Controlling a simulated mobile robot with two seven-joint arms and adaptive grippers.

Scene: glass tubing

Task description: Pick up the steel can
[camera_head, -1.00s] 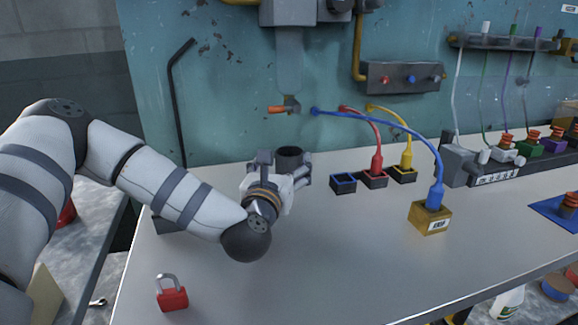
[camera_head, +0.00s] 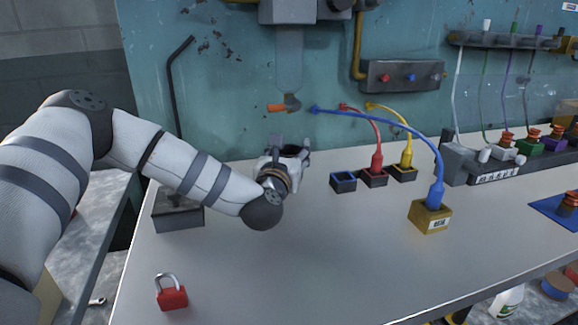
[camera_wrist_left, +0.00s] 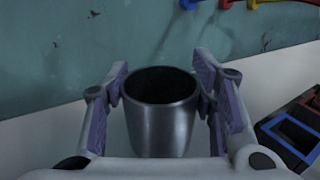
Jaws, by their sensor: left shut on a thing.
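The steel can (camera_wrist_left: 162,115) is a grey metal cylinder with an open, dark top. In the left wrist view it stands upright between the two fingers of my left gripper (camera_wrist_left: 162,92), which are shut on its sides. Its lower end is hidden by the gripper body, so I cannot tell whether it touches the table. In the head view my left gripper (camera_head: 290,153) is over the back part of the table, below a glass tube, and mostly hides the can. My right gripper is not in view.
Blue (camera_head: 343,182), red (camera_head: 374,178) and yellow (camera_head: 405,173) sockets stand right of the gripper. A blue cable runs to a yellow block (camera_head: 431,217). The middle front of the table (camera_head: 310,270) is clear.

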